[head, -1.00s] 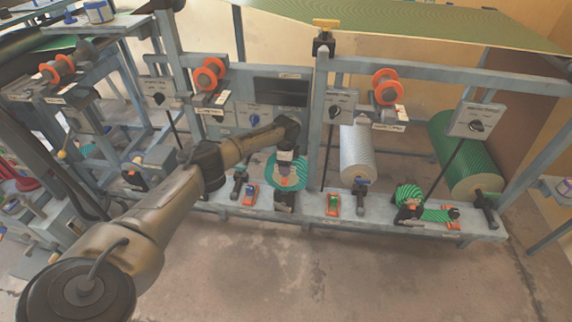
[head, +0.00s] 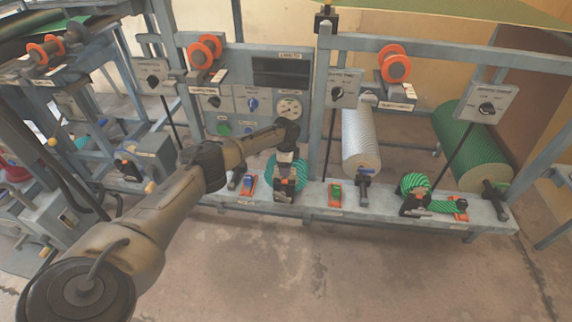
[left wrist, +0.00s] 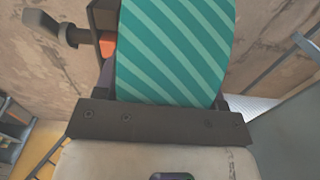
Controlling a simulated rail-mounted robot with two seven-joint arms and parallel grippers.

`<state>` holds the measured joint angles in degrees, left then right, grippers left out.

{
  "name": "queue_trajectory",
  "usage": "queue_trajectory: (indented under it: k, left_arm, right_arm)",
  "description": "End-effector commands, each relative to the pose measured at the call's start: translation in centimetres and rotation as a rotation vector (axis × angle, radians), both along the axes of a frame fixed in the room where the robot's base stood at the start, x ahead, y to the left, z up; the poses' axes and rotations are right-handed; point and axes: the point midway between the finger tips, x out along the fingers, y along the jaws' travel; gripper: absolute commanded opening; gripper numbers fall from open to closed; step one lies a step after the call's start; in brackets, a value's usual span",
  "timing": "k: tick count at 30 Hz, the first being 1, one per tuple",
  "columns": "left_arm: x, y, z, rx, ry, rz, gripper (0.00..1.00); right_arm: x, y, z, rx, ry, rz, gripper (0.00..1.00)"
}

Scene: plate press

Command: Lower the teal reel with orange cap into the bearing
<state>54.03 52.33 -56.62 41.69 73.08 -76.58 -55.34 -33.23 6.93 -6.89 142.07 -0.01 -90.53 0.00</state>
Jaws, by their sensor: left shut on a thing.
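The teal striped reel (head: 299,170) is at the left-centre of the long bench rail, at the end of my left arm. It fills the top middle of the left wrist view (left wrist: 175,45). My left gripper (head: 284,172) is shut on the reel from above. The dark bearing block (head: 284,192) is directly under the reel on the rail. I cannot tell whether the reel is seated in it or held just above. The orange cap is mostly hidden by the gripper. My right gripper is not in view.
Orange spools (head: 204,50) sit above. The floor in front is clear.

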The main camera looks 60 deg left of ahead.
Motion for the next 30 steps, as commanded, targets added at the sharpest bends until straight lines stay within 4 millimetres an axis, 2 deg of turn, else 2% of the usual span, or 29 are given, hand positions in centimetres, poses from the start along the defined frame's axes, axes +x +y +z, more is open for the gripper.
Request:
queue_trajectory:
  k: [11,12,21,27,30]
  left_arm:
    - [0.06,-0.13,-0.16,-0.004,0.0,-0.001,0.0]
    - [0.06,-0.13,-0.16,-0.004,0.0,-0.001,0.67]
    - [0.02,-0.11,-0.24,-0.003,0.001,-0.001,0.93]
    - [-0.07,-0.15,-0.41,-0.003,0.005,-0.002,0.93]
    - [-0.05,-0.13,0.19,-0.002,0.003,-0.002,0.93]
  right_arm:
    - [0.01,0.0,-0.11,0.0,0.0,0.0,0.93]
    - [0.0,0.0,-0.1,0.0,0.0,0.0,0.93]
    - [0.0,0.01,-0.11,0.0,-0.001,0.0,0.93]
    - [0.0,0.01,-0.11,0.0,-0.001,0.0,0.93]
    - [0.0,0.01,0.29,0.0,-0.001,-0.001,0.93]
